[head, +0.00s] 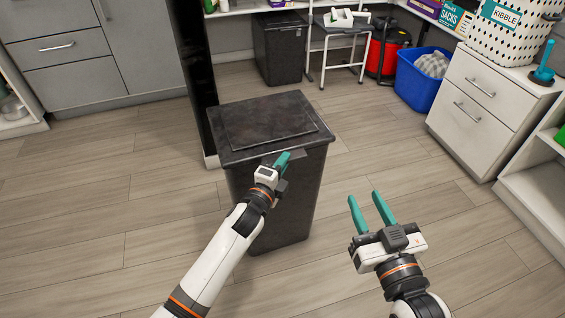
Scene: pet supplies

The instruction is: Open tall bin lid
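The tall bin (268,205) is a dark, speckled box standing upright on the floor at the picture's centre. Its lid (268,119) lies flat and closed on top, with a raised panel. My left gripper (285,158) is at the lid's front edge, right of its middle, close to or touching the rim. One teal finger shows clearly; the other is mostly hidden, so I cannot tell whether it grips the edge. My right gripper (365,198) is open and empty, above the floor to the right of the bin and apart from it.
A second dark bin (279,48) and a white-framed stool (343,42) stand behind. A blue tub (420,83) and a white drawer cabinet (480,98) are at the right. A dark upright panel stands close behind the bin's left side. Floor (90,220) is clear left and right.

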